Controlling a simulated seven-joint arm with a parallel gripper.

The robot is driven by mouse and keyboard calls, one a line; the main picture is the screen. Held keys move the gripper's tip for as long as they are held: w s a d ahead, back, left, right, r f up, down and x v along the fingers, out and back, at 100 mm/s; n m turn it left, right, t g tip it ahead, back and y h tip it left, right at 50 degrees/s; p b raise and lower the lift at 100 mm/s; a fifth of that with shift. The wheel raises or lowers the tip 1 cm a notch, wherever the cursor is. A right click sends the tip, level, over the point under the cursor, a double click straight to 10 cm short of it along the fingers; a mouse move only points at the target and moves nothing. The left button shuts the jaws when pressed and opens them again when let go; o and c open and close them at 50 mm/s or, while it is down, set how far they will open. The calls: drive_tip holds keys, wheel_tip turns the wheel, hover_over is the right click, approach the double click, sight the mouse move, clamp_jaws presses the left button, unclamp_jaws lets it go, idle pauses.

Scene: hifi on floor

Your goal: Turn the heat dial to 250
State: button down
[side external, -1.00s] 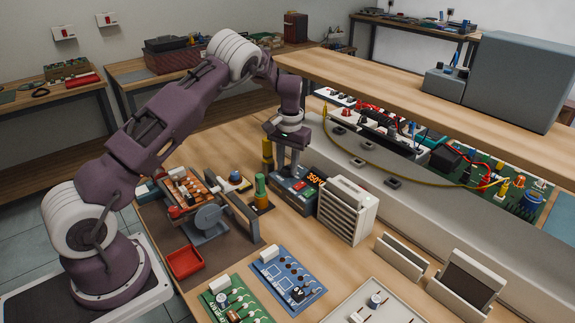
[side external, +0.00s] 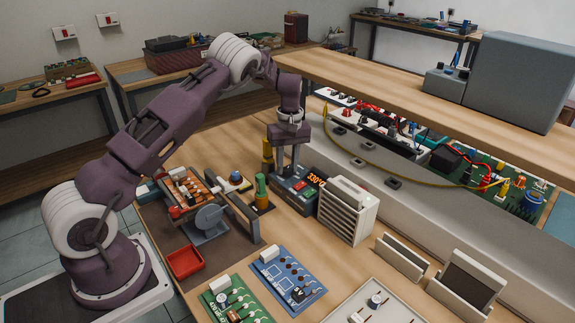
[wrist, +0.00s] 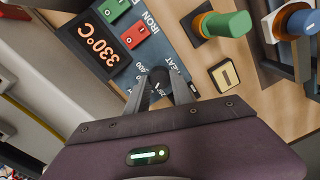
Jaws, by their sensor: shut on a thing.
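The soldering station (side external: 292,198) is a dark blue-grey box with an orange display (side external: 317,177). In the wrist view the display (wrist: 97,52) reads 330°C. The heat dial (wrist: 158,88) is a small dark knob with a white mark, beside the printed word HEAT. My gripper (wrist: 162,84) is shut on the dial, one finger on each side, and the fingers hide part of the dial and its scale. In the side view my gripper (side external: 288,174) points down onto the station's top, and the dial is hidden.
A wooden shelf (side external: 420,85) is behind and above. Blue (side external: 287,281) and green circuit boards lie in front.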

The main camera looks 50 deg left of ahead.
sight(287, 168)
drive_tip(key=n, duration=0.6)
drive_tip(key=shift+n, duration=0.4)
idle(0.4)
drive_tip(key=c, duration=1.1)
unclamp_jaws()
wheel_tip(287, 168, up, 7)
drive_tip(key=shift+w+r, duration=0.1)
